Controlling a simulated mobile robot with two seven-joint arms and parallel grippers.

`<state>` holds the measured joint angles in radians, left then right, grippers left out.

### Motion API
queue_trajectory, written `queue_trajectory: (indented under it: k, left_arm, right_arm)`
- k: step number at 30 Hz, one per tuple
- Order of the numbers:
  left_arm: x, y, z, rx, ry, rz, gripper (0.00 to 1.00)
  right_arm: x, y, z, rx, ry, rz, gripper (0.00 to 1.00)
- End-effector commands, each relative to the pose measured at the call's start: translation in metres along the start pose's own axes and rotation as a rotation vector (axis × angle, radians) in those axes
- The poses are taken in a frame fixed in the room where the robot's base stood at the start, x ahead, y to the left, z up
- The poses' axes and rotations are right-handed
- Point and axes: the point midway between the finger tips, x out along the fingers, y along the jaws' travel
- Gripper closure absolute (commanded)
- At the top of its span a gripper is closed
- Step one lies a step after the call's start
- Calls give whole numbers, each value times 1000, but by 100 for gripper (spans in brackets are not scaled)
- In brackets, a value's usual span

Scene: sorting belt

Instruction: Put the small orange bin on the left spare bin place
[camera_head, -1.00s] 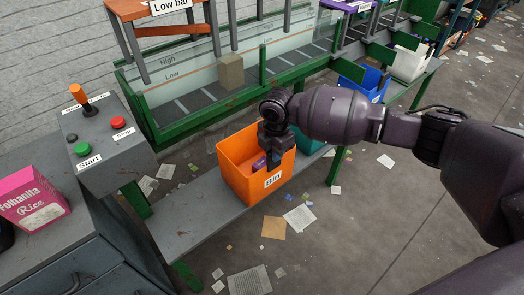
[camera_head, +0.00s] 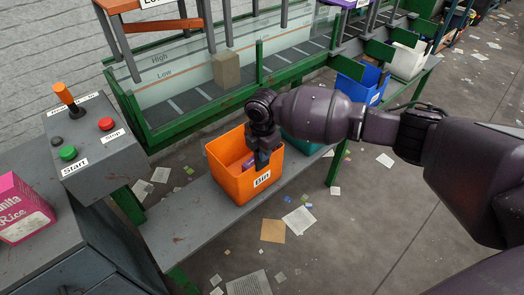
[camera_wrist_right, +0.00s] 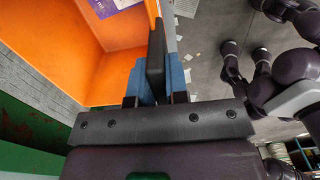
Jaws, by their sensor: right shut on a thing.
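The small orange bin (camera_head: 225,182) has a white "Bin" label and a purple item inside. In the head view it is over the grey low shelf (camera_head: 175,232), roughly upright; I cannot tell whether it touches the shelf. My right gripper (camera_head: 262,160) is shut on the bin's right-hand wall. In the right wrist view the blue-padded fingers (camera_wrist_right: 158,78) straddle the orange wall, with the bin (camera_wrist_right: 50,40) to their left. The shelf to the left of the bin is bare; no marked spare place shows. My left gripper is not seen.
A teal bin (camera_head: 301,145), partly hidden by my arm, stands right of the orange bin. Blue (camera_head: 356,86) and white (camera_head: 407,62) bins follow. The green-framed belt (camera_head: 205,128) with a tan block (camera_head: 226,70) runs behind. The control box (camera_head: 95,150) stands left.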

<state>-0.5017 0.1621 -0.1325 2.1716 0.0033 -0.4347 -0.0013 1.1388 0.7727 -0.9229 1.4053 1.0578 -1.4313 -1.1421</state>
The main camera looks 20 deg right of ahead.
Motion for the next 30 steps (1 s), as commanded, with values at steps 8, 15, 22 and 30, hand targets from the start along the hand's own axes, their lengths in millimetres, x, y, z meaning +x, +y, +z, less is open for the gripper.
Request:
queue_trajectory:
  k: [8,15,22,30]
  left_arm:
    - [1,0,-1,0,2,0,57]
    - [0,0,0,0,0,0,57]
    - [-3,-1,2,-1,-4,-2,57]
    - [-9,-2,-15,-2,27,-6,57]
  right_arm:
    - [3,0,0,0,0,0,75]
    - [3,0,0,0,0,0,60]
    - [-4,0,0,0,-1,2,60]
    - [-51,1,1,0,-4,8,60]
